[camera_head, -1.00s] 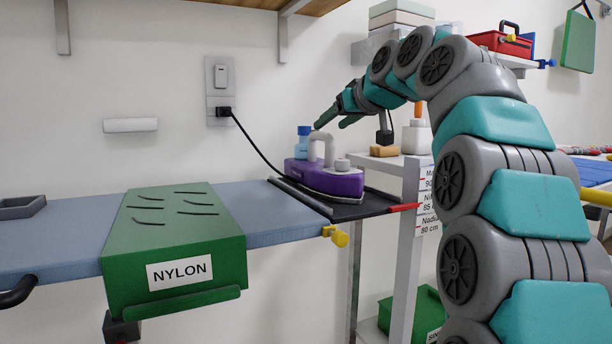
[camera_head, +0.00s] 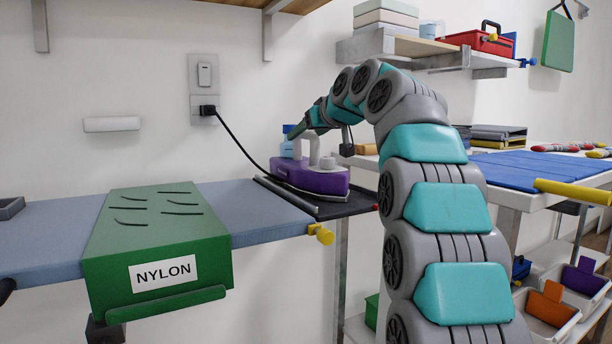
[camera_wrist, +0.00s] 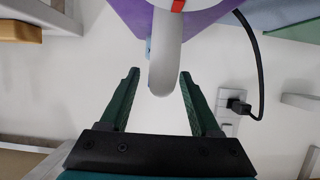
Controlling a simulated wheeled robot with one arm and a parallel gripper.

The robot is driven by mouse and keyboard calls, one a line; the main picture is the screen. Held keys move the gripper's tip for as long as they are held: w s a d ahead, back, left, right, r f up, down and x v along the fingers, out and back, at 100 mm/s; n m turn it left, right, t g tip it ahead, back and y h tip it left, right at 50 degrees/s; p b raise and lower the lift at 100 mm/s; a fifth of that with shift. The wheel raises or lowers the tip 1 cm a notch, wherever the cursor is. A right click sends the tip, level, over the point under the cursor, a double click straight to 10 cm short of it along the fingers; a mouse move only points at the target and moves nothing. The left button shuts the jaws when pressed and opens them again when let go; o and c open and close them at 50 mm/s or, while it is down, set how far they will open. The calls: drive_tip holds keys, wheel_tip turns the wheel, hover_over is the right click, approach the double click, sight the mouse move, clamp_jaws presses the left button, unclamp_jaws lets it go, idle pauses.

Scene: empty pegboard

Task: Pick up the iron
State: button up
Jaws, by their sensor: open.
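The iron (camera_head: 311,179) has a purple body and a pale grey arched handle, and stands on a dark tray (camera_head: 349,205) at the right end of the blue ironing board. A black cord runs from it to the wall socket. My gripper (camera_head: 294,134) is at the top of the iron's handle in the head view. In the wrist view my gripper (camera_wrist: 157,75) is open, with its dark green fingers on either side of the grey handle (camera_wrist: 165,55). Gaps show between the handle and both fingers. The depth of the handle between them is hard to tell.
A green box marked NYLON (camera_head: 158,245) sits on the blue board (camera_head: 262,210), left of the iron. A yellow knob (camera_head: 321,234) sticks out at the board's front edge. A blue-topped table (camera_head: 545,175) stands at right, and a shelf (camera_head: 420,47) hangs above.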

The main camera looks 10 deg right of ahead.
clamp_jaws()
idle(0.3)
idle(1.0)
